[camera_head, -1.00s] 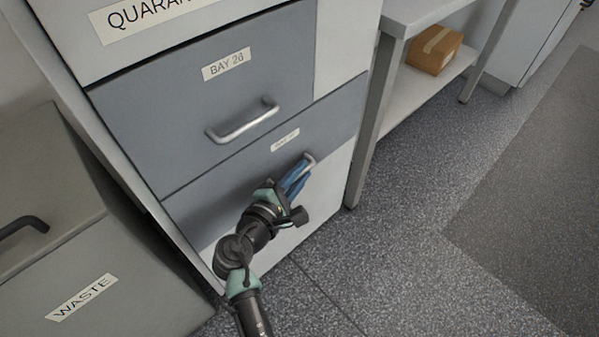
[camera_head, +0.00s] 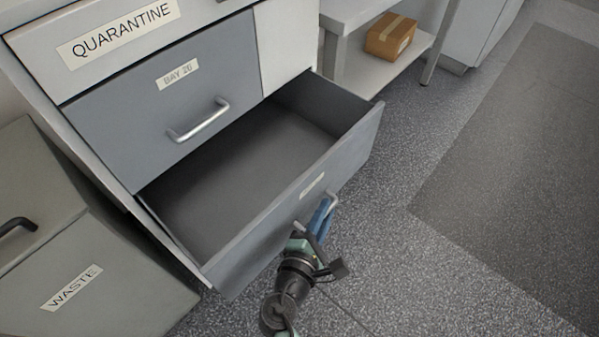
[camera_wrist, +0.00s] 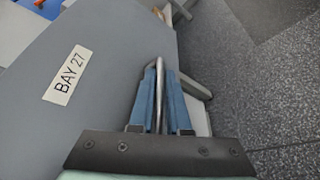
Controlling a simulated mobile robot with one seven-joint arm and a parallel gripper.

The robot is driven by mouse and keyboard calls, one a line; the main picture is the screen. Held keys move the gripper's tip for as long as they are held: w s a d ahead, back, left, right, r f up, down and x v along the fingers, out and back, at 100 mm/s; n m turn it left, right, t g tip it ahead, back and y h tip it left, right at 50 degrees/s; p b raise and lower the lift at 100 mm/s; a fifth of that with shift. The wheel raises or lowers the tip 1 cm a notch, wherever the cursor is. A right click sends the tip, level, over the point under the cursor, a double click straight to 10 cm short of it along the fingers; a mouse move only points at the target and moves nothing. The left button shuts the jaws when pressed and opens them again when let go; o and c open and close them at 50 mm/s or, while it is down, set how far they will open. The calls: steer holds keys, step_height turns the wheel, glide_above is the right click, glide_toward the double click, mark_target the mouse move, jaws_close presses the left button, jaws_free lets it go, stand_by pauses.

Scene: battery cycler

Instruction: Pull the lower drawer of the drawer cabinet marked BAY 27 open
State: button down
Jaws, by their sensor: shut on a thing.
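The lower drawer (camera_head: 285,215) stands well out from its cabinet, and its empty-looking grey inside shows in the head view. Its front (camera_wrist: 105,75) carries a label reading BAY 27 (camera_wrist: 67,75) in the wrist view; in the head view that label is too small to read. My gripper (camera_head: 322,215) is at the drawer front, its blue fingers shut on the drawer's metal bar handle (camera_wrist: 160,90). The handle's bar runs between the two fingers in the wrist view.
Above is a shut drawer marked BAY 26 (camera_head: 150,110), under a QUARANTINE label (camera_head: 118,33). A WASTE unit (camera_head: 95,265) stands at the left. A shelf at the back holds a cardboard box (camera_head: 390,37). The speckled floor (camera_head: 440,270) at the right is clear.

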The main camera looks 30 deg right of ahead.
steer(key=s+d, duration=0.2)
steer(key=s, duration=0.5)
steer(key=shift+d+p, duration=0.2)
steer(key=shift+p, duration=0.1)
steer(key=c, duration=1.2)
jaws_free()
steer(key=shift+o, duration=0.2)
steer(key=p+v, duration=0.2)
steer(key=v, duration=1.1)
